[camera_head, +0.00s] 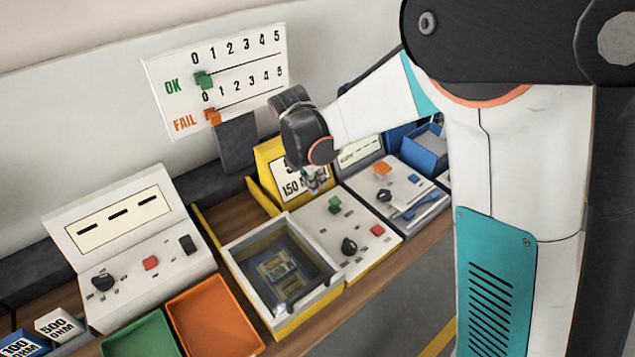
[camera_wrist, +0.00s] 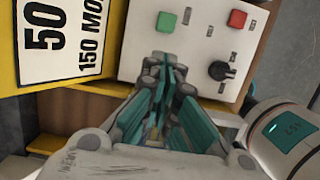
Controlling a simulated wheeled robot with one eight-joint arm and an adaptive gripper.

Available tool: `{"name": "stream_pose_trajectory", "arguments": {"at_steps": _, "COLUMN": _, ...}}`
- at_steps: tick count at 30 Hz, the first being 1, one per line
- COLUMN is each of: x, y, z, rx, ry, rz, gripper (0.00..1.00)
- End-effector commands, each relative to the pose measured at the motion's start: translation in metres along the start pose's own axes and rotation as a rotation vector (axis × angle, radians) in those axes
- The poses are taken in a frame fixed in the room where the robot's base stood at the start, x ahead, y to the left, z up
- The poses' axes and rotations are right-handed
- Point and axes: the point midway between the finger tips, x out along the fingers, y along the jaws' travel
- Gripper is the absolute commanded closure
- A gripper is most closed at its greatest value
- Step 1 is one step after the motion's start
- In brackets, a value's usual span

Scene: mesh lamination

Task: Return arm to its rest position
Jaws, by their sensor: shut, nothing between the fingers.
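My arm reaches in from the right in the head view. My gripper (camera_head: 315,181) hangs in front of the yellow sign block, above the back edge of a control panel (camera_head: 322,222) with green and red buttons and a black knob. In the wrist view my gripper (camera_wrist: 165,78) has its teal fingers closed together, with nothing between them. The panel (camera_wrist: 180,45) lies beyond the fingertips, with its green button, red button and black knob in sight. I cannot tell how far the fingertips are from the panel.
The yellow sign (camera_head: 299,180) stands close beside my gripper. A glass-topped box (camera_head: 237,256) holds a circuit board. A green tray (camera_head: 140,337) and an orange tray (camera_head: 213,318) sit at the front left. An OK/FAIL counter board (camera_head: 235,80) is on the wall behind.

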Motion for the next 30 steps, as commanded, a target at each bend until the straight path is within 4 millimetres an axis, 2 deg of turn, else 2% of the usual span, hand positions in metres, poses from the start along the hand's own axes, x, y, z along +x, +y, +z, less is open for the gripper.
{"name": "stream_pose_trajectory", "arguments": {"at_steps": 8, "x": -0.001, "y": -0.001, "z": 0.001, "rx": 0.006, "ry": 0.0, "rz": 0.001, "gripper": 1.0}}
{"name": "stream_pose_trajectory", "arguments": {"at_steps": 13, "x": -0.014, "y": -0.016, "z": 0.017, "rx": 0.131, "ry": 0.011, "rz": 0.026, "gripper": 1.0}}
{"name": "stream_pose_trajectory", "arguments": {"at_steps": 21, "x": -0.06, "y": -0.076, "z": 0.061, "rx": 0.617, "ry": 0.067, "rz": 0.118, "gripper": 1.0}}
{"name": "stream_pose_trajectory", "arguments": {"at_steps": 30, "x": -0.093, "y": -0.143, "z": 0.06, "rx": 1.093, "ry": 0.145, "rz": 0.225, "gripper": 1.0}}
